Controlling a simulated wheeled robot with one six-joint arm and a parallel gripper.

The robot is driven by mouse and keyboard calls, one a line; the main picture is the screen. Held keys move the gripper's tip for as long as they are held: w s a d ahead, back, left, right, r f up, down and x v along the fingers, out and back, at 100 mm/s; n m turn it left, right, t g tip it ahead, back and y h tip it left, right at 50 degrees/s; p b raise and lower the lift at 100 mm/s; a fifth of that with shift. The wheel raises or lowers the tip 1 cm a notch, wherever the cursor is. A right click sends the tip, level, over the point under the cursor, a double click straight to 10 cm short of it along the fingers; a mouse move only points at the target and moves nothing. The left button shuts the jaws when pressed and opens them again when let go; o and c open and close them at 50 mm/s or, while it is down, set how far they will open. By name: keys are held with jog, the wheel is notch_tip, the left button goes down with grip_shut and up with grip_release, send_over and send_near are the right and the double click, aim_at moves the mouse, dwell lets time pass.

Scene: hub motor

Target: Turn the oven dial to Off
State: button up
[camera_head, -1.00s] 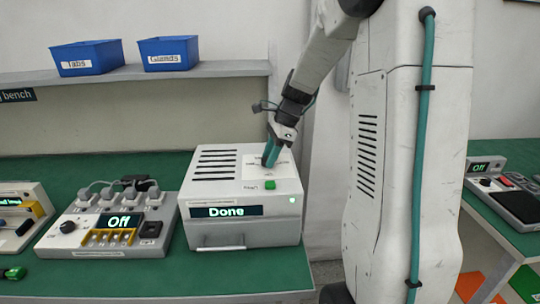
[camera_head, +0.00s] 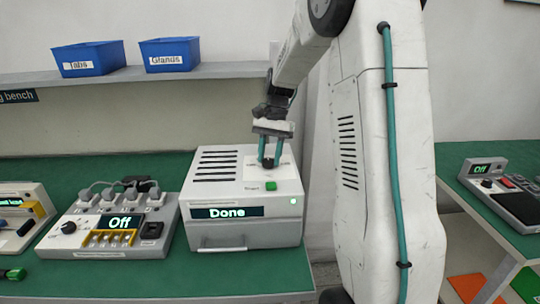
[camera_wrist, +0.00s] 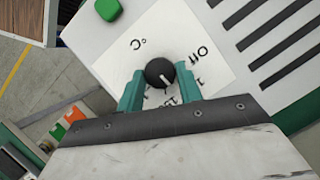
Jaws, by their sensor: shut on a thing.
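The oven (camera_head: 245,228) is a white box on the green bench, with "Done" on its display (camera_head: 227,212). Its dial (camera_wrist: 158,71) is a round black knob with a white pointer line, on a white label plate (camera_wrist: 128,62) on the oven's top. The pointer appears to aim to the lower right in the wrist view, toward the numbers and away from the "Off" mark (camera_wrist: 205,53). My gripper (camera_head: 269,163) points down over the plate, its teal fingers on either side of the dial and shut on it. It also shows in the wrist view (camera_wrist: 160,82). Some numbers are hidden.
A green button (camera_head: 270,186) sits near the oven's front top edge, beside vent slots. A socket unit (camera_head: 110,224) reading "Off" stands left of the oven. Blue bins (camera_head: 88,58) sit on the shelf above. Another device (camera_head: 500,190) is on the right bench.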

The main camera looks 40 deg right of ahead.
jog(key=n+g+h, duration=0.1)
jog(key=n, duration=0.2)
jog(key=shift+w+n, duration=0.15)
jog(key=shift+n, duration=0.25)
jog(key=n, duration=0.1)
jog(key=n+h, duration=0.1)
jog(key=n, duration=0.1)
jog(key=shift+a+n+g, duration=0.2)
jog(key=shift+n+g, duration=0.1)
jog(key=shift+g, duration=0.1)
jog(key=n+h, duration=0.1)
jog(key=n, duration=0.1)
jog(key=n+h, duration=0.1)
jog(key=n, duration=0.3)
jog(key=shift+w+a+n+h, duration=0.1)
jog(key=shift+a+n+h, duration=0.15)
jog(key=shift+n+h, duration=0.15)
jog(key=o, duration=1)
jog(key=shift+r, duration=0.1)
jog(key=v, duration=0.7)
jog(key=shift+w+r, duration=0.2)
jog(key=shift+w, duration=0.05)
